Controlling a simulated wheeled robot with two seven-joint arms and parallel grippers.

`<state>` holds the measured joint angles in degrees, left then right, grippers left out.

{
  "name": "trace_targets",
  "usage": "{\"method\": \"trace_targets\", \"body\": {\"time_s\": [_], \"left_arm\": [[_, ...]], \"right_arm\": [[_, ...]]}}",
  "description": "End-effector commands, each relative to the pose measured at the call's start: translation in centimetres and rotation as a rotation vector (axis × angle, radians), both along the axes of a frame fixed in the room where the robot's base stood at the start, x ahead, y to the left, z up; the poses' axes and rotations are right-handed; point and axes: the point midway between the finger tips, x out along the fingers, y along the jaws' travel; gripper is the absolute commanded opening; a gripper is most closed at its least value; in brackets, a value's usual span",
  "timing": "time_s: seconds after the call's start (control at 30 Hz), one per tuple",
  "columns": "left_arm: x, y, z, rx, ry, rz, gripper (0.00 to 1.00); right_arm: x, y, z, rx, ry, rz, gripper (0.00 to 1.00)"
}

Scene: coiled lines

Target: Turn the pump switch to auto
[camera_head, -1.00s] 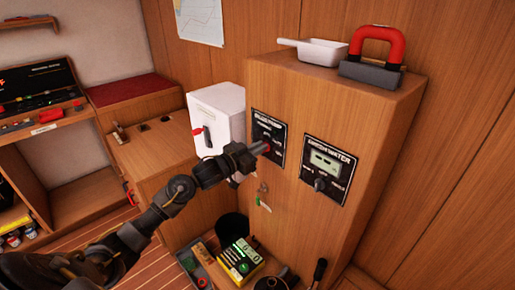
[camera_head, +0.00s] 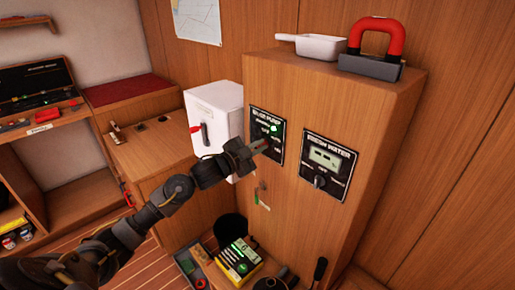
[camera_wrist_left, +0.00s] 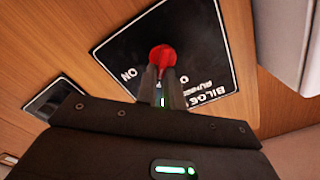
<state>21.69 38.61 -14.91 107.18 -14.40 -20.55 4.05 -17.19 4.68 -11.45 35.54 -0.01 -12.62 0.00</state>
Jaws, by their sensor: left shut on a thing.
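The black bilge pump panel (camera_head: 279,147) is on the front of the wooden cabinet, with a lit green lamp near its upper right. It also shows in the left wrist view (camera_wrist_left: 207,55), with its lettering upside down. A red switch knob (camera_wrist_left: 162,56) sits on this panel. My left gripper (camera_head: 263,144) reaches it from the left. In the left wrist view its fingers (camera_wrist_left: 161,82) are closed on the red knob. The fingers hide part of the lettering, and I cannot read which position the knob points to. My right gripper is out of view.
A fresh water panel (camera_head: 329,166) with a small display and knob is to the right. A white box (camera_head: 216,112) stands to the left behind my arm. A white scoop (camera_head: 318,46) and a red-handled tool (camera_head: 378,38) lie on the cabinet top.

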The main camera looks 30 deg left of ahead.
Motion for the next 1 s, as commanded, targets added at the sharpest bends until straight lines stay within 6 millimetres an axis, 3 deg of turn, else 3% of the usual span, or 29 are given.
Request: {"method": "trace_targets", "body": {"time_s": [0.53,0.57,0.7,1.0], "left_arm": [[-0.01,-0.06,0.01,0.025,-0.010,-0.001,0.00],[-0.01,-0.06,0.01,0.025,-0.010,-0.001,0.12],[-0.01,-0.06,0.00,0.025,-0.010,-0.001,0.30],[-0.13,0.00,-0.05,0.025,-0.009,0.000,0.31]], "right_arm": [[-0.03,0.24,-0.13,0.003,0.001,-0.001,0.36],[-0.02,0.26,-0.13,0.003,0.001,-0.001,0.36],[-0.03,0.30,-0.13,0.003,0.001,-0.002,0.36],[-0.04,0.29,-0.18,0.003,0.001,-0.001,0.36]]}}
